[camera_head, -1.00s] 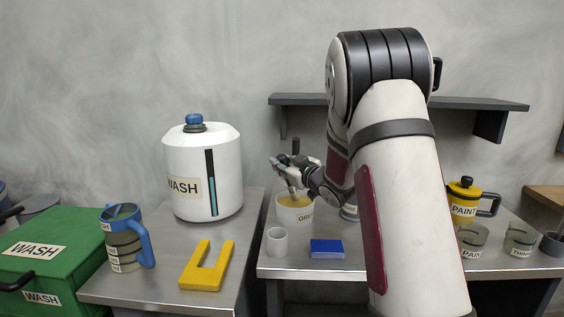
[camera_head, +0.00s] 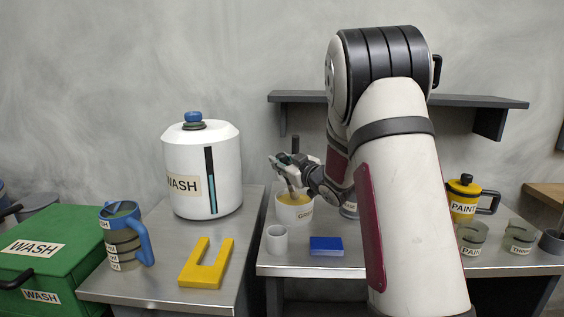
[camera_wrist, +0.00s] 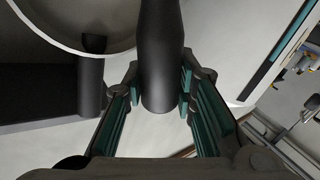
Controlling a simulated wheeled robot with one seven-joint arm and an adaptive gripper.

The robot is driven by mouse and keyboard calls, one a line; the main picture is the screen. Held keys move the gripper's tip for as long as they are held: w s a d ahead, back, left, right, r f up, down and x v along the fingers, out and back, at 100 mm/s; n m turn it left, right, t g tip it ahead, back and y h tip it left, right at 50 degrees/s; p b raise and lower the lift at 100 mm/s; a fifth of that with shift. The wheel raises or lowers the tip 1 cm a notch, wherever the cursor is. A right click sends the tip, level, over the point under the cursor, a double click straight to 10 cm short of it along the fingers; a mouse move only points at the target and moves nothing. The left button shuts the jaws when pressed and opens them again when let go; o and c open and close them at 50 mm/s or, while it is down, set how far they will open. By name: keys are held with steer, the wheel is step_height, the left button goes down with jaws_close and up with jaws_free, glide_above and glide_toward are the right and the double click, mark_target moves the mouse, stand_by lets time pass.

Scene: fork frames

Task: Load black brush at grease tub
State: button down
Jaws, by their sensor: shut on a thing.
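The white grease tub (camera_head: 295,212) with yellowish grease stands on the right-hand metal table, near its back left. My gripper (camera_head: 290,168) is above the tub and shut on the black brush (camera_head: 295,143). The brush's dark handle stands up above my fingers, and its lower part reaches down to the grease inside the tub. The bristle end cannot be made out. In the wrist view the dark handle (camera_wrist: 160,70) sits between my green-padded fingers (camera_wrist: 160,105).
A small white cup (camera_head: 277,239) and a blue block (camera_head: 326,245) stand in front of the tub. The wash dispenser (camera_head: 225,175), yellow U-shaped piece (camera_head: 203,275) and blue-handled jug (camera_head: 124,235) are left. A shelf (camera_head: 470,103) hangs behind my arm. The yellow paint pot (camera_head: 463,209) is right.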

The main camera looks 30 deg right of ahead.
steer(key=shift+f+b, duration=0.45)
steer(key=shift+f, duration=0.2)
stand_by(1.4)
steer(key=shift+r+p, duration=2.2)
steer(key=shift+r, duration=1.5)
